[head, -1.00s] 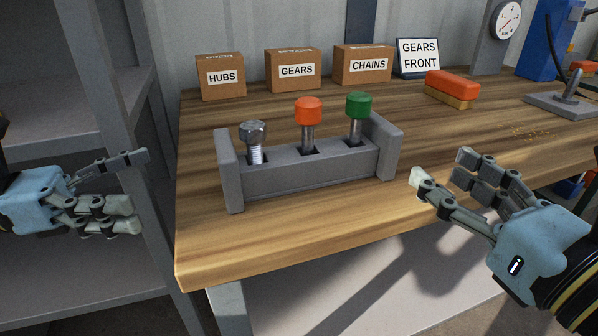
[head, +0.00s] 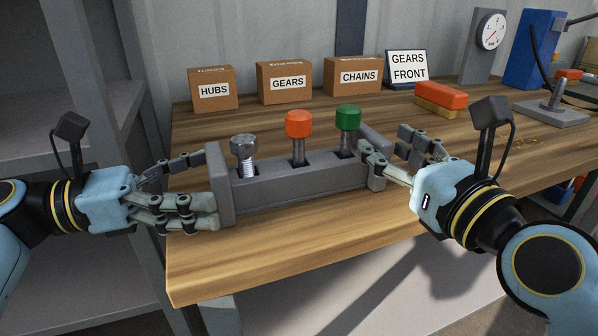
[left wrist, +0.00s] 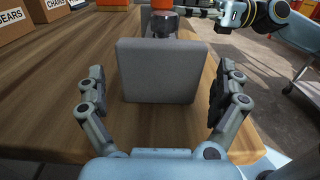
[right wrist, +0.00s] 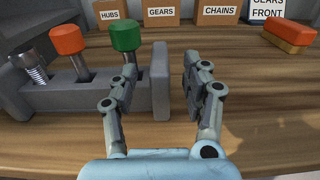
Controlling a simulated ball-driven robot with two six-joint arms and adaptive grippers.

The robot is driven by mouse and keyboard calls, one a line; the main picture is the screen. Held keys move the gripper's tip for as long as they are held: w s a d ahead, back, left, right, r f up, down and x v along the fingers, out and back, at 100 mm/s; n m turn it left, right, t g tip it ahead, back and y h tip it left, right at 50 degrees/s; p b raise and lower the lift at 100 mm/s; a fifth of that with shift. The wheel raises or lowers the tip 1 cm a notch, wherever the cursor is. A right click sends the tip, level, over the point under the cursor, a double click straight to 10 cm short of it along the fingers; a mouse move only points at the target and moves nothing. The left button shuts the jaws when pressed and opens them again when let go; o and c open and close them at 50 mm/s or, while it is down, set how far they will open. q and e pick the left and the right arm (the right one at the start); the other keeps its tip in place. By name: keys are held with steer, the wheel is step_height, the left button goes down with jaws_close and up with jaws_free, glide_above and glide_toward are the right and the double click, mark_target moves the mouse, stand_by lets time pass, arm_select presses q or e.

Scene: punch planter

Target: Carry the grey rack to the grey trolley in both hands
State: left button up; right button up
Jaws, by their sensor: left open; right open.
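The grey rack (head: 295,181) stands on the wooden bench with an upright plate at each end. It holds a steel bolt (head: 244,153), an orange-capped punch (head: 298,126) and a green-capped punch (head: 347,120). My left gripper (head: 211,185) is open at the rack's left end; the left wrist view shows the end plate (left wrist: 158,72) between its spread fingers, with gaps on both sides.
Cardboard boxes marked HUBS (head: 213,90), GEARS (head: 285,83) and CHAINS (head: 353,77) stand behind the rack, beside a GEARS FRONT sign (head: 408,68). An orange-topped block (head: 441,97) lies to the right. Grey shelving (head: 95,90) stands left of the bench.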

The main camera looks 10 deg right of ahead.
arm_select(q)
steer(key=shift+w+d, duration=0.15)
steer(key=shift+d, duration=0.65)
arm_select(e)
steer(key=shift+w+a, duration=0.15)
steer(key=shift+w, duration=0.6)
arm_select(q)
steer(key=c, duration=0.9)
arm_select(e)
steer(key=c, duration=0.9)
arm_select(q)
steer(key=c, duration=0.5)
arm_select(e)
jaws_close()
steer(key=shift+r, duration=0.1)
